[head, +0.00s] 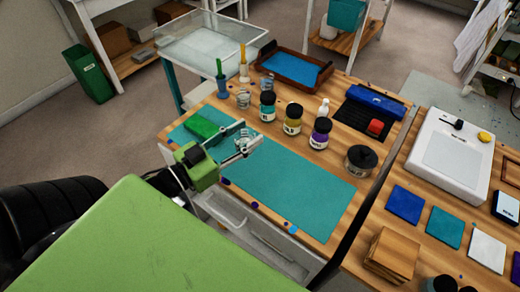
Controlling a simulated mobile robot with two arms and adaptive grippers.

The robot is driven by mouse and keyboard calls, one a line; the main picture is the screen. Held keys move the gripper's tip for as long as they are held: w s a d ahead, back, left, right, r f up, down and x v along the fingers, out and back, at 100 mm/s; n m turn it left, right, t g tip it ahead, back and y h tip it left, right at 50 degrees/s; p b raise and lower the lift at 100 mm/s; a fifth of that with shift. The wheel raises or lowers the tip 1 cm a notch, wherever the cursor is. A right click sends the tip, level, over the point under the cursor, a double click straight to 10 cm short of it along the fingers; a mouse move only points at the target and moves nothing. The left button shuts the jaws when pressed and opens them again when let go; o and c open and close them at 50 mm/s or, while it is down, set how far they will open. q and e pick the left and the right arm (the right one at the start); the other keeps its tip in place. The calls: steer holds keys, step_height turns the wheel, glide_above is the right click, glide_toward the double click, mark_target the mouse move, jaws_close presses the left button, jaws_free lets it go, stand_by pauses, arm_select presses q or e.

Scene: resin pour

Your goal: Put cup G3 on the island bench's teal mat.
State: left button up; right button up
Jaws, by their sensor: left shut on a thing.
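My left gripper (242,143) reaches in from the left over the teal mat (300,189). It is shut on a small clear cup (246,143), partly hidden by the fingers. No label can be read on the cup, so I cannot tell whether it is G3. I also cannot tell whether its base touches the mat. The teal mat lies along the near side of the wooden bench. Another clear cup (243,98) stands behind the mat. My right gripper is not in view.
A green block (205,123) lies at the mat's far left. Jars, among them a teal-labelled one (267,106) and a purple-labelled one (320,132), stand behind the mat, with a dark round tin (360,159) at right. The mat's right half is clear.

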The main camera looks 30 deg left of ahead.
arm_select(q)
steer(key=w+f, duration=0.1)
steer(key=w+d+f, duration=0.1)
steer(key=f, duration=0.1)
steer(key=w+d+f, duration=0.1)
steer(key=f, duration=0.1)
steer(key=shift+w+f, duration=0.15)
steer(key=shift+w, duration=0.15)
steer(key=shift+f, duration=1.7)
steer(key=shift+f, duration=0.1)
steer(key=o, duration=0.9)
steer(key=shift+s, duration=0.2)
steer(key=b+v, duration=0.1)
steer(key=v, duration=1)
steer(key=shift+s+a+b, duration=0.15)
steer(key=shift+s+b, duration=0.1)
steer(key=shift+b, duration=0.1)
steer(key=shift+s, duration=0.1)
